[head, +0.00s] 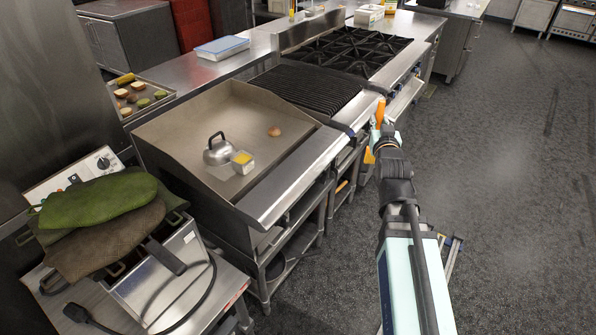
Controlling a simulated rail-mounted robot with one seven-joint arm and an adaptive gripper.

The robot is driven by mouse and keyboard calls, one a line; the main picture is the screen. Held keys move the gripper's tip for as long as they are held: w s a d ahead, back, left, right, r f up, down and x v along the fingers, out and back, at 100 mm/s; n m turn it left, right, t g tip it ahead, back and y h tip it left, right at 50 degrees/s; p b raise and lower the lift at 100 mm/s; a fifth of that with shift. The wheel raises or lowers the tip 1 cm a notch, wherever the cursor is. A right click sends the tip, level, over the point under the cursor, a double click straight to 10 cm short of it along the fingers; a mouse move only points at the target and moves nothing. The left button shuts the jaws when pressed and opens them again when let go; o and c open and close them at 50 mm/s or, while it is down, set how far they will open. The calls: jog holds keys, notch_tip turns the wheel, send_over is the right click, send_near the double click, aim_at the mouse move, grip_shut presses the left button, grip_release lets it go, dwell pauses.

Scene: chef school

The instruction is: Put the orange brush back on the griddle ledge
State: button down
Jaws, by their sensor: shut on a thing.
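The orange brush (380,111) stands out past the end of my arm, with another orange part at the left of the gripper. My gripper (377,132) is shut on it, largely hidden by my own wrist. It appears in front of the range, to the right of the griddle ledge. The griddle ledge (297,181) is the bare steel strip along the griddle's front edge, and the brush looks apart from it. The griddle (188,122) has raised steel walls at the back and side.
On the griddle are a domed lid (217,152), a small yellow-filled container (242,162) and a bun (274,131). A ribbed grill (304,92) and burners (352,50) lie beyond. Green mitts (98,202) lie at left. The floor at right is clear.

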jog(key=shift+w+a+r+g, duration=0.1)
jog(key=shift+w+a+g, duration=0.05)
jog(key=shift+a+g, duration=0.15)
jog(key=w+a+r+n+g+y+b, duration=0.1)
jog(key=w+a+r+g+b, duration=0.1)
jog(key=w+a+g, duration=0.55)
jog(key=w+a+f+m+g+h+b, duration=0.15)
jog(key=w+a+f, duration=0.25)
jog(key=w+a, duration=0.8)
jog(key=m+g, duration=0.8)
jog(key=m, duration=0.2)
send_over(307, 161)
notch_tip(307, 161, down, 2)
jog(key=shift+y, duration=0.25)
notch_tip(307, 161, down, 20)
jog(key=p, duration=0.4)
jog(key=shift+f, duration=0.25)
